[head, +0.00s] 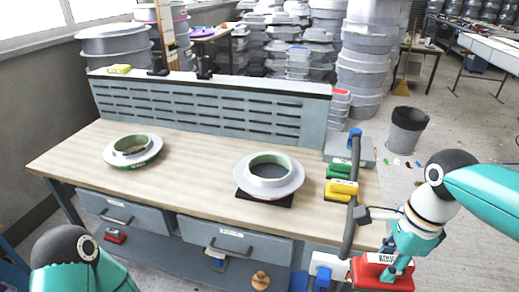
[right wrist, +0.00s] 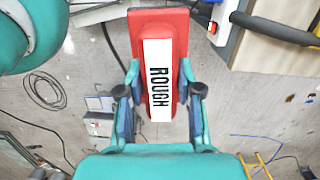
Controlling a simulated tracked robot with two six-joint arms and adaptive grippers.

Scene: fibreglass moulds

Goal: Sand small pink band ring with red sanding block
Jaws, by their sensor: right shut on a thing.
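The red sanding block (head: 372,276), with a white label reading "ROUGH", is held by my right gripper (head: 396,266), low at the right beyond the bench's front edge. In the right wrist view the fingers of my right gripper (right wrist: 162,100) press on both sides of the red block (right wrist: 138,24). A smaller ring mould (head: 149,142) with a green band lies at the left of the bench. A larger ring mould (head: 283,186) with a green inner band sits on a dark pad right of the middle. My left gripper is out of view; only my arm shows at lower left.
A green block (head: 338,171) and a yellow block (head: 341,188) lie at the bench's right end, beside a black hose (head: 350,220). A slotted grey panel (head: 210,105) stands along the back. The wooden bench top (head: 195,170) is clear between the moulds.

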